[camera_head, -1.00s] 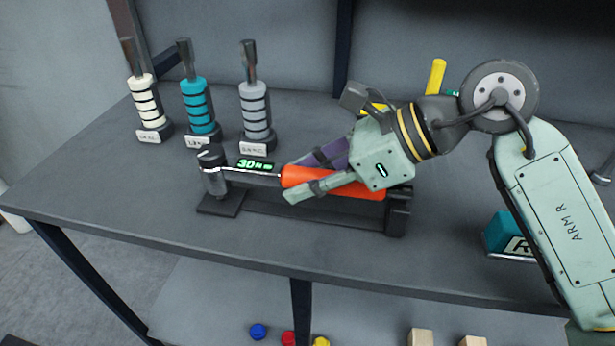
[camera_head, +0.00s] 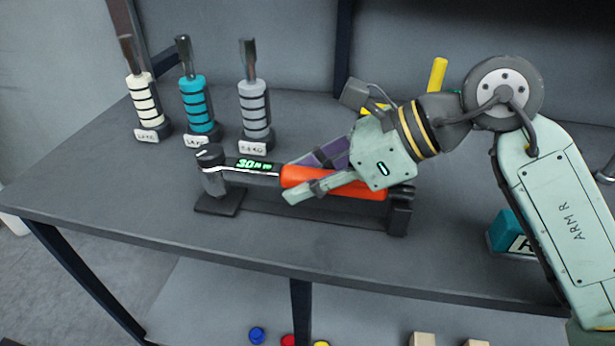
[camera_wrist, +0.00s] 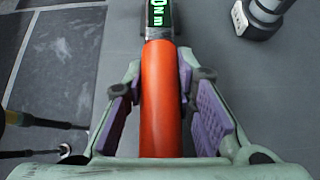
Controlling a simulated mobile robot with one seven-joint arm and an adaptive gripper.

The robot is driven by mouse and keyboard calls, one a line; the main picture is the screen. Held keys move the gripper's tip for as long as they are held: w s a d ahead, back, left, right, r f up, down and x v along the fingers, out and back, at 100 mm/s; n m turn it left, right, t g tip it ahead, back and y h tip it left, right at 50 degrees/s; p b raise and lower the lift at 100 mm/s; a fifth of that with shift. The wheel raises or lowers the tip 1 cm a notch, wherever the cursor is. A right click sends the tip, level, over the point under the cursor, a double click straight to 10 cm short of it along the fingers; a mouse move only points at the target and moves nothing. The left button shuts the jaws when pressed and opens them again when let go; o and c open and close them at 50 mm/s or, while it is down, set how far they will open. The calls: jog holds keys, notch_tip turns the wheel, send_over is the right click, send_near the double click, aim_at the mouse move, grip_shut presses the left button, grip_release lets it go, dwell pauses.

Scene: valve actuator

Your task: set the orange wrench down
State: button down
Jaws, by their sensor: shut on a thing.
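The orange wrench (camera_head: 300,177) has a dark head with a green lit display and an orange handle. It lies level along a dark stand (camera_head: 300,212), its head above the stand's left foot and its handle end at the right post. Whether it bears on both supports is hard to tell. My gripper (camera_head: 296,179) is shut on the orange handle, with a finger on each side. In the wrist view the handle (camera_wrist: 160,105) runs between the purple finger pads, the display beyond them. My gripper hides part of the handle in the head view.
White (camera_head: 146,101), teal (camera_head: 197,105) and grey (camera_head: 255,105) handled tools stand upright at the back left of the grey table (camera_head: 120,190). A teal block (camera_head: 503,231) sits at the right. A yellow handle (camera_head: 437,75) shows behind my arm. The table's front left is clear.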

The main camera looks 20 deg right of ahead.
jog(key=shift+f+b, duration=1)
jog(key=shift+b, duration=0.05)
jog(key=c, duration=1.2)
grip_release()
jog(key=shift+c, duration=0.2)
jog(key=v, duration=1.2)
jog(key=shift+r, duration=0.1)
